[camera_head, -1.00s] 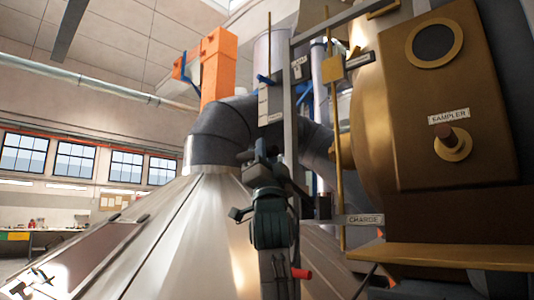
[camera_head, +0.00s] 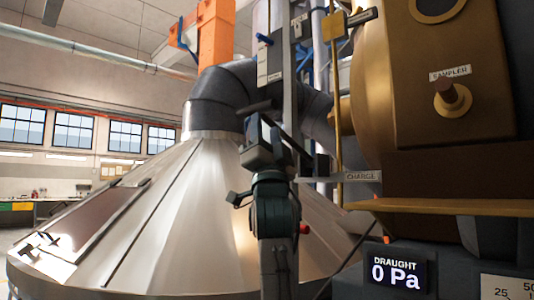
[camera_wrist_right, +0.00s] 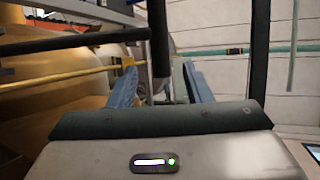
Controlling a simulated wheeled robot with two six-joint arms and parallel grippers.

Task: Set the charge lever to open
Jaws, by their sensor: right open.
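My right gripper (camera_head: 258,128) is raised at the middle of the head view, in front of the grey duct. In the right wrist view the two blue-grey fingers of my right gripper (camera_wrist_right: 160,83) are apart, with nothing clamped between them. A dark bar (camera_wrist_right: 158,40) shows beyond and between the fingertips; I cannot tell whether it is the charge lever. The "CHARGE" label plate (camera_head: 361,177) is right of my right gripper. A red tip (camera_head: 304,228) pokes out beside my right arm; what it belongs to is hidden. My left gripper is out of view.
A large metal cone (camera_head: 165,215) fills the left. A brass housing (camera_head: 455,120) with a "SAMPLER" knob (camera_head: 446,101) stands right, above a ledge (camera_head: 440,206). A yellow rod (camera_head: 337,90) runs upright near the label. A display (camera_head: 397,274) reads "DRAUGHT 0 Pa".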

